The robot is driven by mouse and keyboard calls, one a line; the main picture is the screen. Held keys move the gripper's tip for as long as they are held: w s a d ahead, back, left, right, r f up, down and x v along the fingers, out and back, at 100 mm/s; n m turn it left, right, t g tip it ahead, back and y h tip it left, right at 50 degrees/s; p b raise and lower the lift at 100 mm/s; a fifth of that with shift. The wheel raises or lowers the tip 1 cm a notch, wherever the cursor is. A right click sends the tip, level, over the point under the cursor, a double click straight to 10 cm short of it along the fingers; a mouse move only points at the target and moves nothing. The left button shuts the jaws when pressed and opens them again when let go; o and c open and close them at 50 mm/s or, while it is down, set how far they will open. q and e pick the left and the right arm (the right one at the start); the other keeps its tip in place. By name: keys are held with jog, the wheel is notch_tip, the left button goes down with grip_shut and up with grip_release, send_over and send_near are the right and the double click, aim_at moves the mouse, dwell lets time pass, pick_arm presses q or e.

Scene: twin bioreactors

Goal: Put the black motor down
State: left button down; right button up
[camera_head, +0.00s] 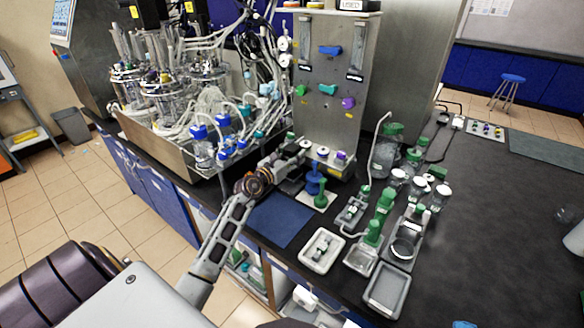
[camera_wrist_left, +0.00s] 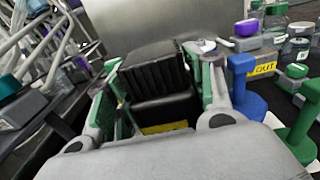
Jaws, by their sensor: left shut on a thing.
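The black motor (camera_wrist_left: 158,72) is a dark ribbed block between the green-padded fingers of my left gripper (camera_wrist_left: 158,92) in the left wrist view. The fingers are shut on it. In the head view my left gripper (camera_head: 284,160) reaches over the bench, close to the foot of the upright steel panel (camera_head: 325,110). The motor is hard to make out there. A yellow patch shows beneath the motor in the wrist view. I cannot tell whether the motor touches the surface below. My right gripper is not in view.
A blue mat (camera_head: 279,222) lies bare at the bench's front edge. Blue (camera_head: 313,180) and green (camera_head: 321,198) stands are just right of the gripper. Glass vessels with tubing (camera_head: 165,90) fill the left; trays (camera_head: 387,289) and bottles stand right. The bench's far right is mostly clear.

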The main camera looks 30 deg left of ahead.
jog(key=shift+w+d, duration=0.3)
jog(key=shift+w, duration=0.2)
pick_arm(q)
jog(key=shift+f, duration=0.15)
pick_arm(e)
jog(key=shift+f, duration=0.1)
